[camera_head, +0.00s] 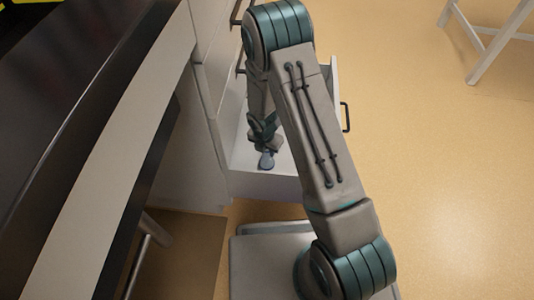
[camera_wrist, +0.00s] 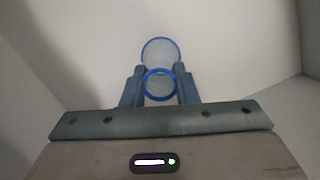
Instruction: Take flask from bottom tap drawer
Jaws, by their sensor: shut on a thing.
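The flask (camera_wrist: 160,84) is clear with blue rims and stands between my gripper's fingers in the wrist view. My gripper (camera_wrist: 160,88) is shut on it, one finger against each side. In the head view my gripper (camera_head: 266,150) reaches down into the open drawer (camera_head: 262,185), with the small bluish flask (camera_head: 266,161) at its tip. The wrist view shows pale drawer surfaces around the flask. I cannot tell whether the flask touches the drawer floor. My arm hides part of the drawer in the head view.
The drawer's dark handle (camera_head: 346,116) sticks out on the right. A cabinet (camera_head: 205,120) with more handles stands left of the drawer. A dark-topped counter (camera_head: 80,90) fills the left side. The floor (camera_head: 440,190) to the right is clear, with a white-legged stand (camera_head: 492,45) at the top right.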

